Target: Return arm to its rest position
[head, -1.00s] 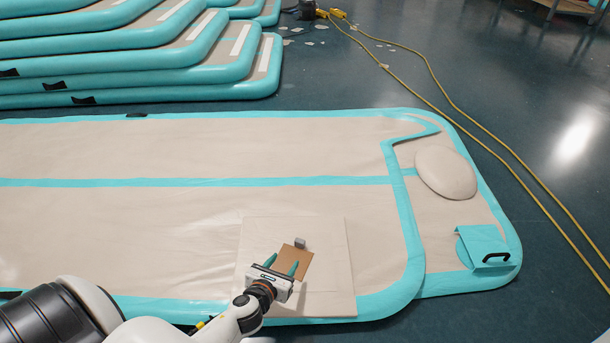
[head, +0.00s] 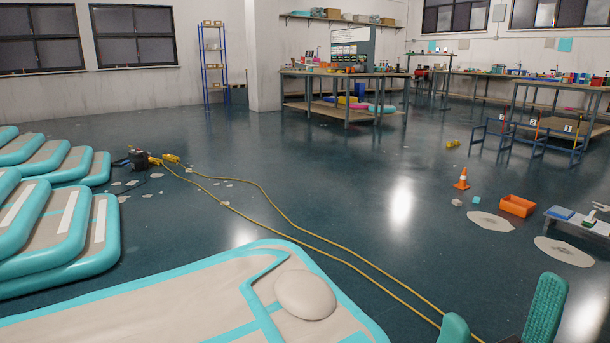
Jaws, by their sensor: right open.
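My right gripper (head: 502,312) is at the bottom right corner of the head view. Its two teal ridged fingers point up and stand apart, with nothing seen between them. The lower part of the gripper and its arm are cut off by the bottom edge. My left gripper is out of view.
A beige and teal inflatable track (head: 190,300) with a beige dome (head: 305,295) lies at bottom left. Stacked tracks (head: 60,235) stand at left. A yellow hose (head: 330,245) crosses the floor. An orange crate (head: 516,205) and cone (head: 462,179) stand at right.

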